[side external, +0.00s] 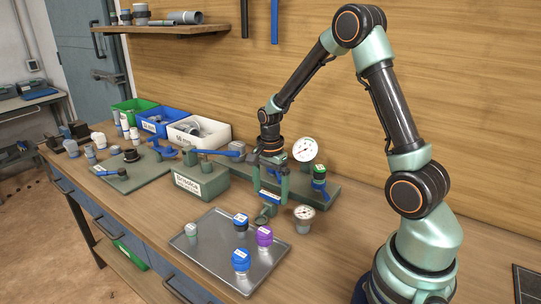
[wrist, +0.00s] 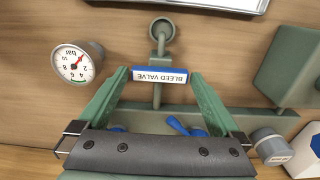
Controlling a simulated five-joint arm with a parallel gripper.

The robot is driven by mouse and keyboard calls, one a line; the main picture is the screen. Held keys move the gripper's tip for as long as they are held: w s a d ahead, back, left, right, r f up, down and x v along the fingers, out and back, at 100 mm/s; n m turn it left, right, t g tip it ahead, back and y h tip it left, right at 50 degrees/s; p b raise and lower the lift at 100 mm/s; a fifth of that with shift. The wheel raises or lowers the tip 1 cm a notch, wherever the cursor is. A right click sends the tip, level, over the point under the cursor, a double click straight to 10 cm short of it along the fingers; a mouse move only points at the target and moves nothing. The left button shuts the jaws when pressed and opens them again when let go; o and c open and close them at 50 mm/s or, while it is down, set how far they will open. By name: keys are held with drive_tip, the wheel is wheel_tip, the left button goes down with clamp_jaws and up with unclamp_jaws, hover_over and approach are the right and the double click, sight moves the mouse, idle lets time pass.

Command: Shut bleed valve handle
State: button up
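The bleed valve is marked by a white and blue label reading BLEED VALVE (wrist: 160,75), upside down in the wrist view. A grey-green pipe ending in a round outlet (wrist: 162,28) runs past the label. My gripper (wrist: 158,78) is open, with one green finger on each side of the label. In the side view my gripper (side external: 270,196) hangs low at the manifold's front, hiding much of the valve.
A pressure gauge (wrist: 74,64) stands close to my gripper. A tall gauge (side external: 305,149) and a green-capped fitting (side external: 319,178) stand on the manifold. A metal tray (side external: 215,262) with blue and purple caps lies in front. Another blue lever (side external: 226,152) sits behind.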

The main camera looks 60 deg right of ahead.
drive_tip(key=shift+r, duration=0.1)
wheel_tip(320, 180, up, 12)
idle(0.6)
drive_tip(key=s+a+r+n+t, duration=0.5)
drive_tip(key=s+a+n, duration=0.5)
drive_tip(key=n, duration=0.8)
wheel_tip(320, 180, up, 2)
drive_tip(key=shift+a+r+t, duration=0.1)
drive_tip(key=shift+a+t, duration=0.2)
drive_tip(key=shift+a, duration=0.7)
